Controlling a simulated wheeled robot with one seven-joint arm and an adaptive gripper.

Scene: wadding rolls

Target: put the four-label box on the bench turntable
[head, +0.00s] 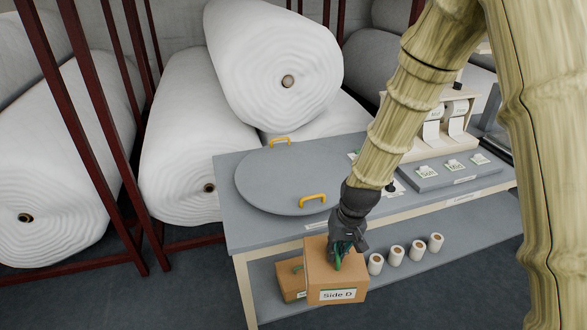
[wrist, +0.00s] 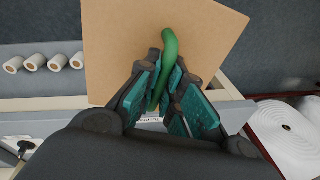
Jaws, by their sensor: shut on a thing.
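The four-label box (head: 336,280) is brown cardboard with a white label reading "Side D" on the face toward the head camera. A green handle (wrist: 169,52) stands on its top. My gripper (head: 342,251) is shut on that handle, and the wrist view shows its teal pads around it (wrist: 163,88). The box hangs upright in front of the bench's front edge, below the top's level in the picture. The bench turntable (head: 270,180) is a round grey disc with two yellow handles, lying bare on the bench top at the left. The box's other sides are hidden.
The bench (head: 232,228) has a lower shelf with several small rolls (head: 396,255) and another brown box (head: 290,282) behind the held one. Label trays (head: 455,172) and a dispenser (head: 462,118) occupy the bench's right.

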